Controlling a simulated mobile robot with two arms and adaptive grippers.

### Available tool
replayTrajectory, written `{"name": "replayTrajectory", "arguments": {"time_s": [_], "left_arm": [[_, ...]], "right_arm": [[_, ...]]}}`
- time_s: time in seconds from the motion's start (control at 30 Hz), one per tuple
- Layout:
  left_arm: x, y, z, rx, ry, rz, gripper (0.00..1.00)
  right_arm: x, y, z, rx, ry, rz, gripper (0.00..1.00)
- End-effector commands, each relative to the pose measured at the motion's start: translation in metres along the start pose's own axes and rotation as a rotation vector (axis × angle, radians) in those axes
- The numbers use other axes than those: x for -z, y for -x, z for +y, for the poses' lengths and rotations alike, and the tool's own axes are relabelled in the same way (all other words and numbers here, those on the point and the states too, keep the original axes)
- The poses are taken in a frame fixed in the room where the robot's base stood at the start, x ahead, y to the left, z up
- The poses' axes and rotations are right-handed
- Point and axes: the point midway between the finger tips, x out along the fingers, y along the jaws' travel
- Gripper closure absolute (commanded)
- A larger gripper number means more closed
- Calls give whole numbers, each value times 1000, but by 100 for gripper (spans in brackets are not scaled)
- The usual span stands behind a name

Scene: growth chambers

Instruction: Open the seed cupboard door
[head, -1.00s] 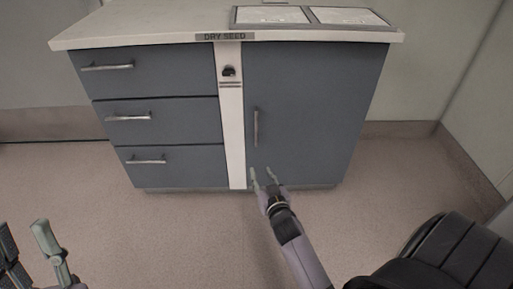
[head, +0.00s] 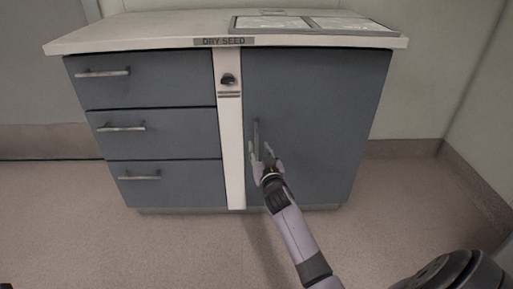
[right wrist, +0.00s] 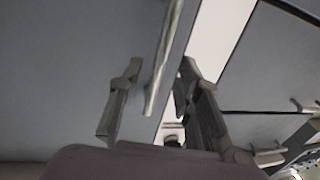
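The seed cupboard door (head: 315,120) is a blue-grey panel on the right half of the cabinet marked DRY SEED, and it is closed. Its vertical metal handle (head: 256,135) is near the door's left edge. My right gripper (head: 261,149) is open at the lower part of the handle. In the right wrist view the handle (right wrist: 165,55) runs between the two spread fingers of the right gripper (right wrist: 160,68), with a gap on each side. My left gripper is out of view.
Three drawers (head: 150,130) with horizontal handles are left of a white strip (head: 230,140) with a dark knob (head: 228,80). Flat trays (head: 310,24) lie on the countertop (head: 130,30). The floor (head: 150,245) before the cabinet is clear.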

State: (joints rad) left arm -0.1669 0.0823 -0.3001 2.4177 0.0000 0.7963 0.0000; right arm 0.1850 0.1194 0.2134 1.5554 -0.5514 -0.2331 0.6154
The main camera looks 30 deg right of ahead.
Motion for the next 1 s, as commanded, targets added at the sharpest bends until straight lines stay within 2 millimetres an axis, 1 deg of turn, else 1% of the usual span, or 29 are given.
{"name": "replayTrajectory", "arguments": {"time_s": [0.03, 0.1, 0.2, 0.3, 0.43, 0.67, 1.0], "left_arm": [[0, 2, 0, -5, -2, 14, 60], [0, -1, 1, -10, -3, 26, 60], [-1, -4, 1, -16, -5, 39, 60], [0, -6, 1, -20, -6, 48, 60], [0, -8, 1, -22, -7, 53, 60], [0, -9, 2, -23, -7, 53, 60], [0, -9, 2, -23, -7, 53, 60]], "right_arm": [[-2, -10, 0, 0, 2, 2, 69], [-2, -21, 0, 0, 1, 2, 69], [-2, -33, 0, 0, 1, 1, 69], [-1, -41, 0, 0, 1, 0, 69], [0, -45, 0, 0, 1, -1, 69], [0, -45, 0, 0, 0, -1, 69], [0, -45, 0, 0, 0, -1, 91]]}}
